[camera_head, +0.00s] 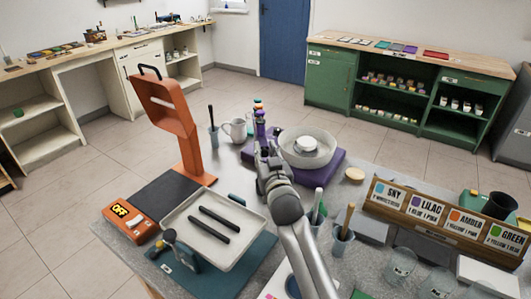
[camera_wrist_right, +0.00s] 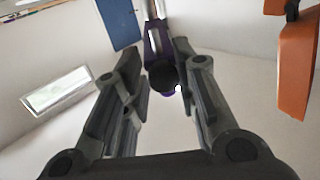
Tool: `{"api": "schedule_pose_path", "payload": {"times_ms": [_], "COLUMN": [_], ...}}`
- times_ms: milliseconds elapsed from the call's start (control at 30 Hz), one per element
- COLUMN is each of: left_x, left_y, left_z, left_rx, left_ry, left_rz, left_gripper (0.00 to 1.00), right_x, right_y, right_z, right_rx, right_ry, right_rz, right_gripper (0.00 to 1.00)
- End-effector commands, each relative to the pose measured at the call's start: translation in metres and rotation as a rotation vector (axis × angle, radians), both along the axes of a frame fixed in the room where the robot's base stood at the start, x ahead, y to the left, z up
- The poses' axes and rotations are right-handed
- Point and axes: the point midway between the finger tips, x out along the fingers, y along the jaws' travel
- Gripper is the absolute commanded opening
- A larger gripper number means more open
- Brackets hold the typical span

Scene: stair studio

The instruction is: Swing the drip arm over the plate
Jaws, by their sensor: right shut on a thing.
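The drip arm (camera_head: 261,129) is purple, with small coloured pieces on top, and stands left of the white basin in the head view. In the right wrist view its purple part with a dark round end (camera_wrist_right: 163,75) sits between the fingers. My right gripper (camera_head: 263,152) is shut on it; the gripper hides its lower part. The plate (camera_head: 306,144) seems to be the small white disc raised inside the white basin (camera_head: 328,152), on a purple base (camera_head: 326,173). The drip arm's head appears beside the basin, not over the disc. My left gripper is not in view.
An orange stand (camera_head: 180,115) rises at the left. A white tray (camera_head: 180,232) with two black bars lies in front. A white jug (camera_head: 235,130) is behind the gripper. Cups with tools (camera_head: 342,240) and a labelled wooden rack (camera_head: 440,215) stand to the right.

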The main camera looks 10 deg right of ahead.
Motion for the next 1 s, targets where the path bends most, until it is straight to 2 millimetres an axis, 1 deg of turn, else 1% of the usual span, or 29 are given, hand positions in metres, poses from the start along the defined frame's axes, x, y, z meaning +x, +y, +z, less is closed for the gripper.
{"api": "schedule_pose_path", "payload": {"times_ms": [133,200,267,400,533,633,867,900,1000], "left_x": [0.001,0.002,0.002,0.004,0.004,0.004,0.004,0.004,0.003], "left_y": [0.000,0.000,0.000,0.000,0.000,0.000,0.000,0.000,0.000], "left_z": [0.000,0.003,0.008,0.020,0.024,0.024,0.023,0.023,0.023], "left_rx": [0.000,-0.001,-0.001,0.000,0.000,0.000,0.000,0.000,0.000], "left_ry": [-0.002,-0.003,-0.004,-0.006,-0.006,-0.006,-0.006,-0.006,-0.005], "left_rz": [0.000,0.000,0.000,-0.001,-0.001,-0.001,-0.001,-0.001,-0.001], "left_gripper": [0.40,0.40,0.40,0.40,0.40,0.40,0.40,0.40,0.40], "right_x": [0.000,0.000,0.000,0.000,0.002,0.003,0.003,0.003,0.003], "right_y": [0.002,-0.001,-0.009,-0.035,-0.052,-0.057,-0.057,-0.057,-0.057], "right_z": [0.002,0.003,0.004,0.005,0.005,0.005,0.007,0.007,0.007], "right_rx": [0.002,0.001,-0.001,-0.003,-0.002,-0.001,-0.001,-0.001,-0.001], "right_ry": [-0.004,-0.004,-0.003,-0.003,-0.006,-0.008,-0.013,-0.013,-0.014], "right_rz": [0.004,0.004,0.003,0.001,0.000,0.000,-0.001,-0.001,0.000], "right_gripper": [0.00,0.00,0.00,0.00,0.00,0.00,0.00,0.22,0.35]}}
